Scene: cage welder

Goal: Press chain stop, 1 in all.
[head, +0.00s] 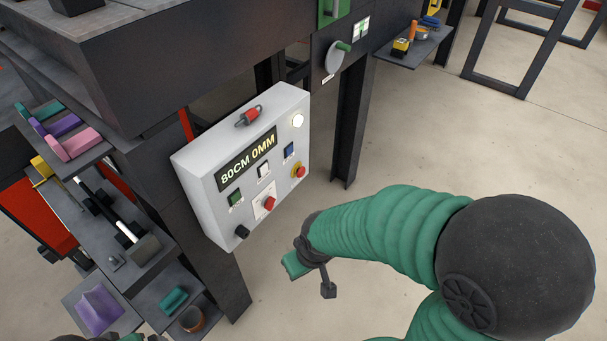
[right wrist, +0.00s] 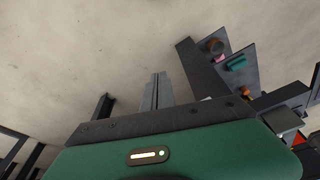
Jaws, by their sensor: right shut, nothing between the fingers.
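A pale grey control box (head: 205,190) hangs on the dark machine frame, with a display reading "80CM 0MM". The labels are too small to tell which is chain stop. My right gripper (head: 290,265) is right of and below the box, apart from it. Its fingers (right wrist: 158,80) are shut and empty in the right wrist view. Only a sliver, perhaps my left gripper, shows at the bottom left.
A black knob (head: 242,232) sits at the box's lower corner and a lit white lamp (head: 298,121) at its upper right. Shelves with coloured blocks (head: 75,143) stand left. A dark post (head: 353,135) stands behind the box. The floor right of it is open.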

